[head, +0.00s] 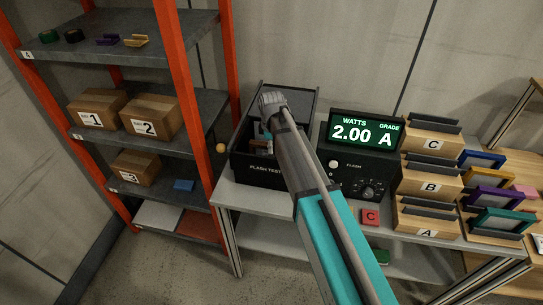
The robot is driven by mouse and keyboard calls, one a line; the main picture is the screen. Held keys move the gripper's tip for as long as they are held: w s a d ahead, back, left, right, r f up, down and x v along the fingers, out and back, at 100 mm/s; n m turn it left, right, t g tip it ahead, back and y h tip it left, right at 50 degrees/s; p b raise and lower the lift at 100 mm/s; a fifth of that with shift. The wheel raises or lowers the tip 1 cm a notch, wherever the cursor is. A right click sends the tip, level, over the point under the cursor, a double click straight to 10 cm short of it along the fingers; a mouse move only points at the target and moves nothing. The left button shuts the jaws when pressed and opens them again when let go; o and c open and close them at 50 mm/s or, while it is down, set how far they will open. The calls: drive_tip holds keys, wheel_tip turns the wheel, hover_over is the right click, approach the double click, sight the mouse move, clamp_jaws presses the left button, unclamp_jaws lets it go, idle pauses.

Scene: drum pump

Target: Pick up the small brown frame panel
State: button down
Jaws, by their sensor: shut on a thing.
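The open black flash test box (262,169) stands on the grey bench with its lid raised. My gripper (266,136) reaches down inside it, partly hidden by my arm. The small brown frame panel (260,147) shows as a small brown patch at the fingertips, inside the box. My gripper is shut on it. Most of the panel is hidden by the gripper, my arm and the box's front wall.
A tester with a green display (366,132) reading 2.00 A stands right of the box. Trays marked A, B (431,184) and C are stacked further right, beside several coloured frames. A red C block (371,217) lies in front. An orange-posted shelf (187,90) with cartons stands left.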

drive_tip(key=shift+r, duration=0.1)
idle(0.3)
wheel_tip(320, 180, up, 10)
drive_tip(key=p, duration=1)
idle(0.7)
wheel_tip(320, 180, up, 7)
drive_tip(key=p, duration=0.7)
wheel_tip(320, 180, down, 8)
drive_tip(key=b, duration=0.7)
drive_tip(key=shift+r, duration=0.2)
drive_tip(key=shift+r, duration=0.15)
wheel_tip(320, 180, up, 7)
drive_tip(key=p, duration=0.7)
wheel_tip(320, 180, down, 7)
drive_tip(key=b, duration=0.7)
idle(0.4)
idle(0.4)
